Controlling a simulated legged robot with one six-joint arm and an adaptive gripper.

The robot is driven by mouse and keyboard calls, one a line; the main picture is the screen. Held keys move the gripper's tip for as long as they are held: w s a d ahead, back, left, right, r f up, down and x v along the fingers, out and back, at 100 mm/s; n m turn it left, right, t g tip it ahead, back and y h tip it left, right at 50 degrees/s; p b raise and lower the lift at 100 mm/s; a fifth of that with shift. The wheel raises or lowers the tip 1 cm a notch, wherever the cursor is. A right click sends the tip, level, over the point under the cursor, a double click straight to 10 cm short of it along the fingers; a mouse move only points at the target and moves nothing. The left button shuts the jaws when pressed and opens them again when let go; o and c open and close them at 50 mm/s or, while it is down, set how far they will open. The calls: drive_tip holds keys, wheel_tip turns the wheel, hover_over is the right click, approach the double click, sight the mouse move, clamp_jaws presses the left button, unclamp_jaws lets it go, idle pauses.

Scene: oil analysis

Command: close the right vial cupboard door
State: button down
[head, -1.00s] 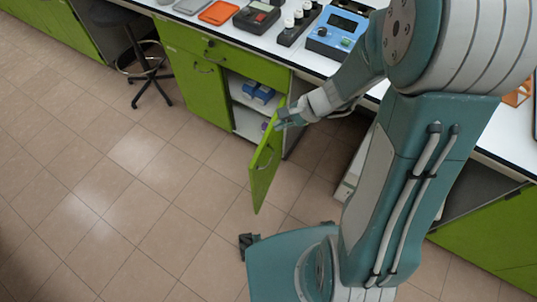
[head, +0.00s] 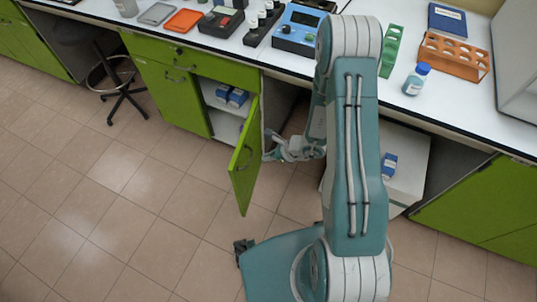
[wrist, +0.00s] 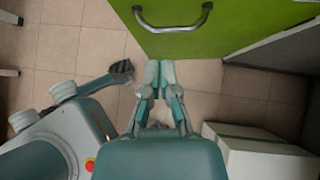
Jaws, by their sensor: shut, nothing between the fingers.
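The right vial cupboard door (head: 243,165) is green and stands wide open, swung out from the cupboard over the floor. Its outer face with the metal handle (head: 245,157) is turned to the right. In the wrist view the door (wrist: 235,25) fills the top right, with its handle (wrist: 174,24) at the top. My gripper (head: 268,147) is on the right, outer side of the door, close to it. In the wrist view my gripper (wrist: 160,68) has its fingertips together and empty, just short of the door's edge in the picture. I cannot tell whether they touch it.
Blue boxes (head: 236,97) stand on a shelf inside the open cupboard. The left door (head: 178,97) is closed. A stool (head: 112,85) stands at the left. A white cabinet (head: 405,165) is under the bench to the right. The tiled floor left of the door is clear.

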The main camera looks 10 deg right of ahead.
sight(239, 159)
drive_tip(key=w+a+f, duration=0.1)
drive_tip(key=a, duration=0.1)
drive_tip(key=w+a+f, duration=0.1)
drive_tip(key=a, duration=0.1)
drive_tip(key=w+a+f, duration=0.1)
drive_tip(key=a+f, duration=0.1)
drive_tip(key=shift+w+a+f, duration=0.1)
drive_tip(key=shift+w+a, duration=0.1)
drive_tip(key=shift+a, duration=0.05)
drive_tip(key=shift+w+a, duration=0.25)
drive_tip(key=shift+a, duration=0.25)
